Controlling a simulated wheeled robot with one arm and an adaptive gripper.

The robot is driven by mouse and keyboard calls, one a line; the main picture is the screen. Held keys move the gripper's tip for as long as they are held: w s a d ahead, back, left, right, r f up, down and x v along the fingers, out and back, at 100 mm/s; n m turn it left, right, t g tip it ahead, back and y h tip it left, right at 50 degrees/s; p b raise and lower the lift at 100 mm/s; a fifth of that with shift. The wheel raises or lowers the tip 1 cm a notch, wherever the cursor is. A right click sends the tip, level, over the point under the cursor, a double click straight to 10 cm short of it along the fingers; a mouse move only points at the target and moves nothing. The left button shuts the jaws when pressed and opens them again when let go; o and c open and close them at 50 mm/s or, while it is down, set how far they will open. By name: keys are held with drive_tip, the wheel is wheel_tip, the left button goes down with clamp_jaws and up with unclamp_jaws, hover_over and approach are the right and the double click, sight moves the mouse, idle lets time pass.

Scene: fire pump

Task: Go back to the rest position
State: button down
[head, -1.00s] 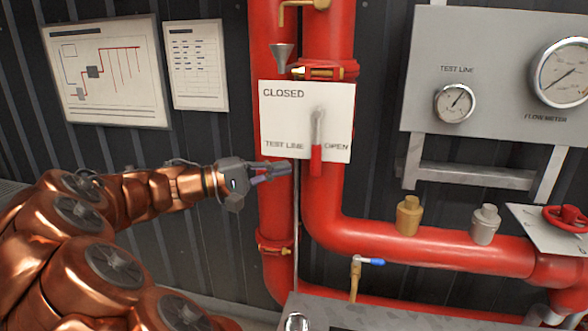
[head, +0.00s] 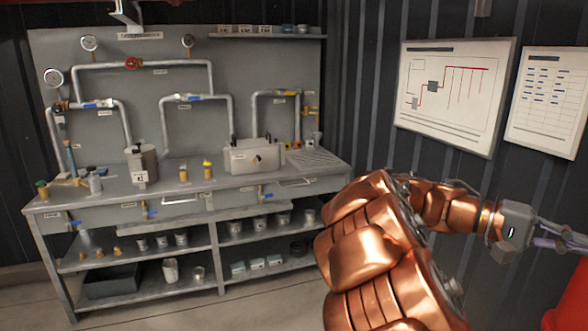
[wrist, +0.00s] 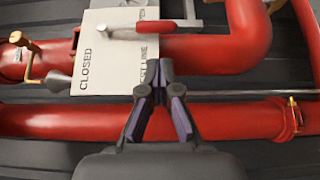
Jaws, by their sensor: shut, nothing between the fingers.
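My gripper (wrist: 161,90) is shut and empty in the wrist view, its fingertips together. It is in front of the red pipes (wrist: 200,118), near the lower edge of the white test line plate (wrist: 108,75). The test line lever with its red handle (wrist: 155,27) shows beyond the fingertips, apart from them. In the head view my copper arm reaches to the right, and my gripper is partly cut off at the right edge.
A grey workbench (head: 190,190) with pipes, gauges and small containers stands at the left. Two white wall charts, a diagram (head: 455,95) and a table sheet (head: 548,100), hang above my arm. Bare floor shows in front of the bench.

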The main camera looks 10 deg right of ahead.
drive_tip(key=s+a+f+n+t+y+p, duration=0.1)
drive_tip(key=s+a+f+n+t+y, duration=0.2)
drive_tip(key=a+f, duration=0.4)
drive_tip(key=s+a+f+n+t+y+p, duration=0.1)
drive_tip(key=s+a+f+n+t+y, duration=0.15)
drive_tip(key=a+f+t, duration=0.35)
drive_tip(key=a+f+n+t+y+p, duration=0.1)
drive_tip(key=a+f+n+y, duration=0.1)
drive_tip(key=a, duration=0.8)
drive_tip(key=s+a+f+n+t+y+p, duration=0.1)
drive_tip(key=a+f+y, duration=0.3)
drive_tip(key=a, duration=0.7)
drive_tip(key=shift+s+a+f+n+t, duration=0.25)
drive_tip(key=shift+f+n+t, duration=0.25)
drive_tip(key=shift+f+n, duration=0.15)
drive_tip(key=shift+d, duration=0.15)
